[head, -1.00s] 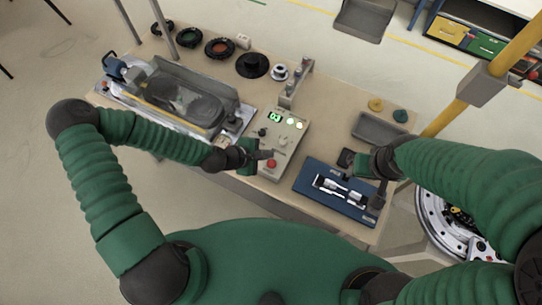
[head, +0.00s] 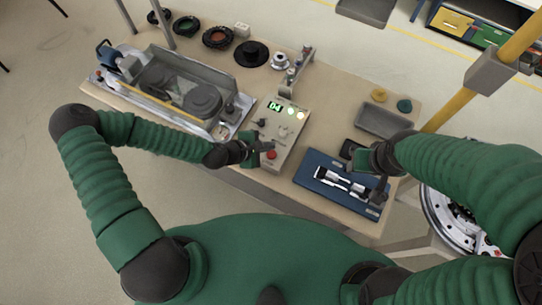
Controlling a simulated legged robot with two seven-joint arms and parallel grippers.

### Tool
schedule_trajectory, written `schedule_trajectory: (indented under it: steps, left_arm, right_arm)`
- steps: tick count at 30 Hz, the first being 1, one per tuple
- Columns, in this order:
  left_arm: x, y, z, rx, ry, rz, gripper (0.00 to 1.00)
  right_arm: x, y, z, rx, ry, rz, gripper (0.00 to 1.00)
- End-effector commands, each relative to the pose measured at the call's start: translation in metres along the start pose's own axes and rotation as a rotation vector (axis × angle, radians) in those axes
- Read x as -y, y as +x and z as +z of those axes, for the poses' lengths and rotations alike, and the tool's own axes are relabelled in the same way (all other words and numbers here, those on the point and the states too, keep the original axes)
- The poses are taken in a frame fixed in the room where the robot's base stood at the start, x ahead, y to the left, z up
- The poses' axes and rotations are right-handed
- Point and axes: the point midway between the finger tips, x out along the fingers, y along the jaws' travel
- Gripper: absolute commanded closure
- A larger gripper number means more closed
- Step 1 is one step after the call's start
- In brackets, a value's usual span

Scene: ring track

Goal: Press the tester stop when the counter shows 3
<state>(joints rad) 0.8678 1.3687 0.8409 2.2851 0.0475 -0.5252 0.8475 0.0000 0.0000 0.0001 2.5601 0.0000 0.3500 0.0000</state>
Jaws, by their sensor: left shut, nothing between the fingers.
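The tester control box (head: 284,137) is a light beige panel near the middle of the workbench. Its green counter display (head: 275,106) is small and seems to read 04. The red stop button (head: 271,155) is on the near part of the panel. My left gripper (head: 263,148) is shut and empty, with its tips right beside the red button; I cannot tell whether they touch it. My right gripper (head: 357,158) hangs at the right over the blue case, its fingers too unclear to read.
The tester machine (head: 185,92) with a clear cover stands left of the panel. A blue case (head: 318,178) with metal parts lies to the right, a grey tray (head: 384,121) behind it. Several rings and a black disc (head: 251,54) line the back edge.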

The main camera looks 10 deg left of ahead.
Motion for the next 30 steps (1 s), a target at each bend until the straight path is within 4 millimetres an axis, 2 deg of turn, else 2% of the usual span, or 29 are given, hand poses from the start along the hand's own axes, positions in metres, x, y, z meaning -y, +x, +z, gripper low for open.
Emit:
schedule_trajectory:
  steps: [1, 7, 30]
  left_arm:
    - [0.008, 0.011, -0.008, 0.0, 0.0, 0.0, 1.0]
    - [0.017, 0.024, -0.017, 0.0, 0.0, 0.0, 1.0]
    - [0.018, 0.024, -0.017, 0.0, 0.001, 0.0, 1.0]
  right_arm:
    - [0.0, 0.014, 0.003, 0.0, 0.0, 0.0, 0.49]
    - [0.0, 0.027, 0.006, 0.0, 0.0, 0.0, 0.49]
    - [0.0, 0.027, 0.006, 0.0, 0.0, 0.0, 0.49]
